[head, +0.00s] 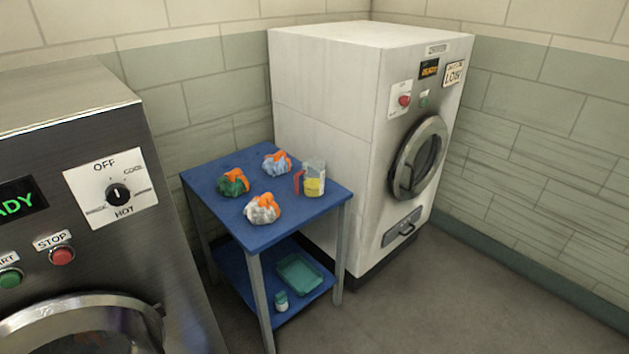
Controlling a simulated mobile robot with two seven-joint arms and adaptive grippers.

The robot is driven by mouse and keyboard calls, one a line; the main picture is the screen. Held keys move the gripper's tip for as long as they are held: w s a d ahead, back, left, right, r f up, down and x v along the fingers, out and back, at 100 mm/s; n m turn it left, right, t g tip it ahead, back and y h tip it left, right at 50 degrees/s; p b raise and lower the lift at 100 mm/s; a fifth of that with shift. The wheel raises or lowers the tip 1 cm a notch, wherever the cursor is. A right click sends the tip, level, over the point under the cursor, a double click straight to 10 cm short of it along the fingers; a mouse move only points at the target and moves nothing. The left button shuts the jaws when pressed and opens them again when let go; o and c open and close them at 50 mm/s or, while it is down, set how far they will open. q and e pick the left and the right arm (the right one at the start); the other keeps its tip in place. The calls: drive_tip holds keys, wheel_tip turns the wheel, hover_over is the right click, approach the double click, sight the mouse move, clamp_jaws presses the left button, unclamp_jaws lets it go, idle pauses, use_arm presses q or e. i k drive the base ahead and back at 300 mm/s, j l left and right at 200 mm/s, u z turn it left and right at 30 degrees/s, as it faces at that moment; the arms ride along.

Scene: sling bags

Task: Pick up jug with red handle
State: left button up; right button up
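A clear jug (314,181) with yellow contents or a yellow label stands upright on the blue table, near its right corner. Its red handle (298,180) points to the left. The jug is beside several bundled bags and close to the white machine behind it. Neither of my grippers shows in the head view.
The blue table (322,206) also holds a green-orange bag (232,183), a blue-orange bag (276,163) and a white-orange bag (262,209). Its lower shelf holds a teal tray (299,274) and a small bottle (281,301). A steel machine (90,140) stands left, a white machine (325,110) behind. Floor at right is clear.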

sight(313, 172)
drive_tip(key=i+l, duration=0.3)
drive_tip(key=i+l+u, duration=0.1)
drive_tip(key=i+l, duration=0.2)
drive_tip(key=l, duration=0.25)
drive_tip(key=i+l, duration=0.3)
drive_tip(key=l, duration=0.15)
drive_tip(key=i+l+u, duration=0.1)
drive_tip(key=i+l, duration=0.15)
drive_tip(key=l, duration=0.2)
